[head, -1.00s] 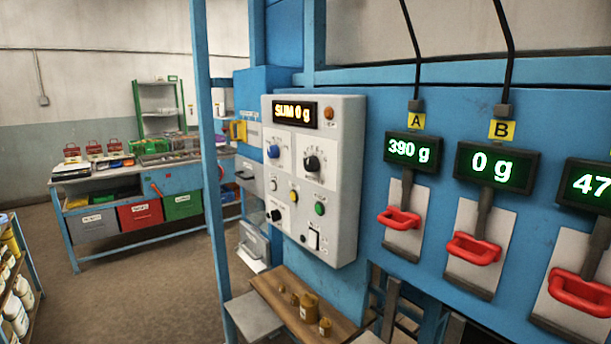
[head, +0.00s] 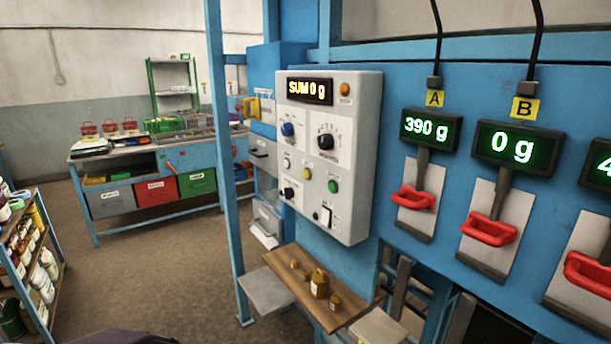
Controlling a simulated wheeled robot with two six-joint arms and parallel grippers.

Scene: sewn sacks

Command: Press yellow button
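The yellow button (head: 307,173) is a small round button on the grey control panel (head: 356,150), right of centre in the head view. A white button sits up and left of it, and a green button (head: 333,186) sits to its right, slightly lower. The panel's display (head: 309,91) reads "SUM 0 g". Neither of my grippers is in view. A dark shape at the bottom left edge is too cut off to identify.
Scale A's display (head: 431,128) reads 390 g and scale B's (head: 515,146) 0 g, above red handles. A wooden shelf (head: 346,314) with brown weights juts out below the panel. A blue post (head: 220,130) stands left; beyond is open floor (head: 165,270) and a bottle rack (head: 55,235).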

